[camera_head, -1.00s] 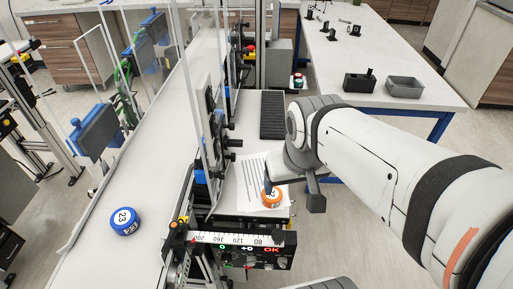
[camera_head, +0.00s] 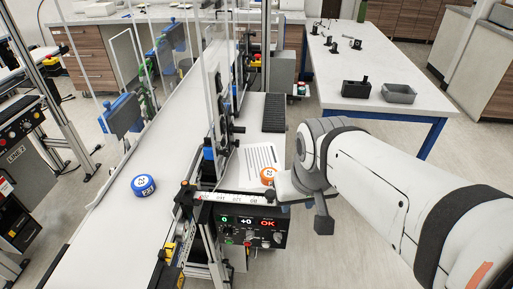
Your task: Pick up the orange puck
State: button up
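The orange puck (camera_head: 267,175) has a white top with dark marking. It shows at the near right part of a printed white sheet (camera_head: 254,157) on a small platform beside the belt. My arm reaches in from the right. My gripper (camera_head: 279,181) is right beside the puck, on its right side, and overlaps its edge in the picture. The fingertips are too small and partly hidden, so I cannot tell whether they are open, shut or touching the puck.
A blue puck (camera_head: 143,186) lies on the white belt (camera_head: 112,222) at left. A control box (camera_head: 252,232) with a lit display stands in front of the platform. Clear upright panels stand between belt and platform. A table (camera_head: 385,110) with grey bins (camera_head: 398,93) is behind.

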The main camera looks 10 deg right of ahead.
aim_at(267, 176)
jog(key=u, duration=0.8)
jog(key=k, duration=0.1)
jog(key=u, duration=2.4)
jog(key=k, duration=1.7)
jog(key=z, duration=1.4)
jog(key=i, duration=1)
